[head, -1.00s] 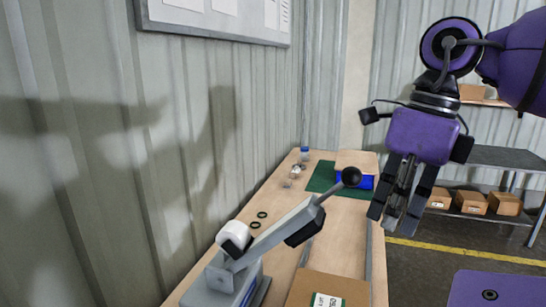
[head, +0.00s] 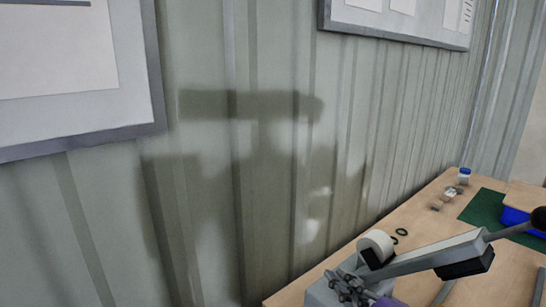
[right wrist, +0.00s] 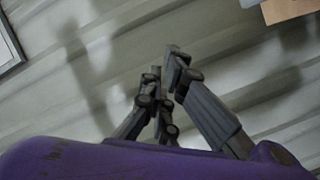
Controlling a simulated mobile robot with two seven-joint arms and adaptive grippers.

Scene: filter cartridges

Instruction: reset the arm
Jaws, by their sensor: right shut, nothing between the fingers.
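My right gripper (head: 348,286) shows at the bottom of the head view, its dark fingers in front of the grey base of a lever device; I cannot tell whether they touch. In the right wrist view its fingers (right wrist: 162,85) are close together with nothing between them, against the ribbed wall. The device's grey lever arm (head: 435,257) slants up to the right and ends in a black ball handle (head: 540,217). A white round part (head: 376,245) sits at its pivot. My left gripper is not in view.
The wooden bench (head: 425,210) runs along a ribbed metal wall (head: 270,160). On it are dark green rings (head: 401,232), small jars (head: 463,176), a green mat (head: 484,208) and a blue bin (head: 516,216). Framed boards (head: 400,18) hang on the wall.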

